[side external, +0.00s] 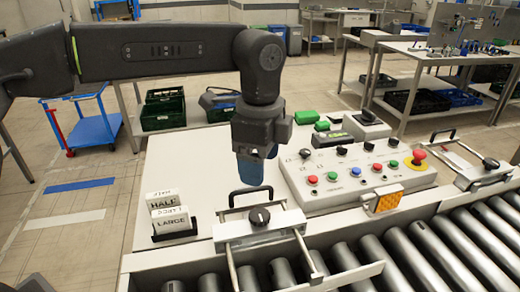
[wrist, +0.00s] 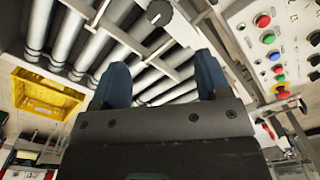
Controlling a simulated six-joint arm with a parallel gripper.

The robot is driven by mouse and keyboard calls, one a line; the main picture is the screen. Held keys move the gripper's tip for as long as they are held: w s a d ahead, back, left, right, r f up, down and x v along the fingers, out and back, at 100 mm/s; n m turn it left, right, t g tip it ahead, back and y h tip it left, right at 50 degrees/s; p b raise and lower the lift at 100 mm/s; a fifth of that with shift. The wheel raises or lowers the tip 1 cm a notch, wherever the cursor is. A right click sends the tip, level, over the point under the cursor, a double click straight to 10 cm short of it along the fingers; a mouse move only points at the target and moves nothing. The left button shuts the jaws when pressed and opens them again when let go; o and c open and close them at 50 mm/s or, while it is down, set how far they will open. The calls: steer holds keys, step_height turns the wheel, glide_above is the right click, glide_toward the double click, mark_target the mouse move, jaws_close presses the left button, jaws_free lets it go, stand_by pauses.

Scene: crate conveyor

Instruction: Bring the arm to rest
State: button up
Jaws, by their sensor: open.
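My gripper (side external: 255,165) hangs pointing down from my dark arm in the side external view, above the bench and just behind a metal bracket with a black knob (side external: 260,216). In the wrist view the two blue fingers of my gripper (wrist: 155,80) stand apart with nothing between them, so it is open and empty. Beyond the fingers the rollers (wrist: 150,75) and the knob (wrist: 159,12) show. In the side external view one finger largely hides the other.
A control panel (side external: 330,195) with coloured buttons and a red emergency stop (side external: 419,155) stands to the right. Cards marked HALF and LARGE (side external: 172,222) stand at left. Conveyor rollers (side external: 420,243) run along the front. A yellow crate (wrist: 45,93) shows in the wrist view.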

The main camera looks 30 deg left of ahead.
steer(key=shift+r, duration=0.95)
